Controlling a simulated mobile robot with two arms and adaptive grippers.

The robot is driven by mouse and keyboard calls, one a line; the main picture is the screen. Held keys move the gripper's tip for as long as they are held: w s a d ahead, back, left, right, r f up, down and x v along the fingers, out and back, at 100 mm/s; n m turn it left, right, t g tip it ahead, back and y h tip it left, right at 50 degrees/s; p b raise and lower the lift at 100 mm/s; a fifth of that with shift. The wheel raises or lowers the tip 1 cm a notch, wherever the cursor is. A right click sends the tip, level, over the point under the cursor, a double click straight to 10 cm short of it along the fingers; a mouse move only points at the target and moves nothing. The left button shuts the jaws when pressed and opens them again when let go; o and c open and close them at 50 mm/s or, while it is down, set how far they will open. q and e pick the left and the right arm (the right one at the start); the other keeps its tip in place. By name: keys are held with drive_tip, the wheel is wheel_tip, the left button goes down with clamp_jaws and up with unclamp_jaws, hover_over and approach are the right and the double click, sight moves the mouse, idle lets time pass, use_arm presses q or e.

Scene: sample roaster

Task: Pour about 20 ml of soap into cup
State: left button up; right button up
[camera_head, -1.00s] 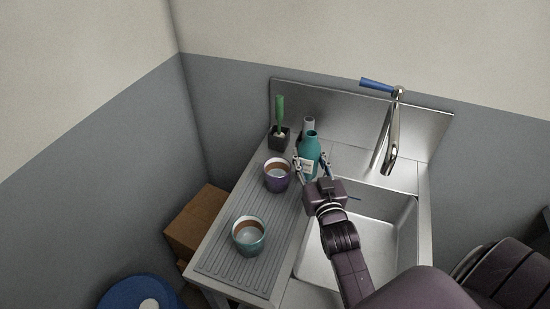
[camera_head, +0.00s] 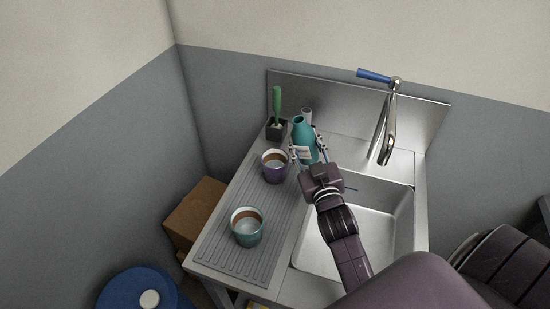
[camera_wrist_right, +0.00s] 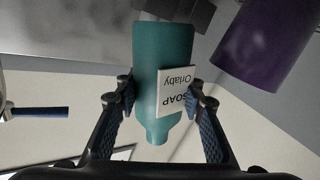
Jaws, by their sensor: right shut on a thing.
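A purple cup (camera_head: 275,172) with a brown inside stands on the drainboard, left of and nearer than the bottle. The purple cup also shows in the wrist view (camera_wrist_right: 265,45). A teal cup (camera_head: 247,232) stands nearer the front. My left gripper is not in view.
A black pot with a green brush (camera_head: 276,120) and a grey bottle (camera_head: 307,114) stand behind. The sink basin (camera_head: 365,235) is on the right, under a tap (camera_head: 388,140) with a blue handle. The ribbed drainboard (camera_head: 230,260) is bare around the cups.

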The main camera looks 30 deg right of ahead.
drive_tip(key=shift+a+r+n, duration=0.1)
drive_tip(key=shift+a+n, duration=0.05)
drive_tip(key=shift+n, duration=0.45)
drive_tip(key=shift+w+a+f+n+b, duration=0.15)
drive_tip(key=shift+f+n+b, duration=0.25)
drive_tip(key=shift+n+b, duration=0.45)
drive_tip(key=shift+a+r+n, duration=0.3)
drive_tip(key=shift+r+n, duration=0.35)
drive_tip(key=shift+n, duration=0.1)
drive_tip(key=shift+d+r+n+p, duration=0.15)
drive_tip(key=shift+r+n+p, duration=0.2)
drive_tip(key=shift+n, duration=0.55)
use_arm(q)
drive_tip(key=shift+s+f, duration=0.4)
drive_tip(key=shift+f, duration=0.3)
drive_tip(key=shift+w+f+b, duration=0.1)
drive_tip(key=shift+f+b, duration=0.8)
drive_tip(key=shift+b, duration=0.1)
use_arm(e)
drive_tip(key=shift+d+f+n, duration=0.25)
drive_tip(key=shift+f+n, duration=0.55)
drive_tip(key=shift+f, duration=0.1)
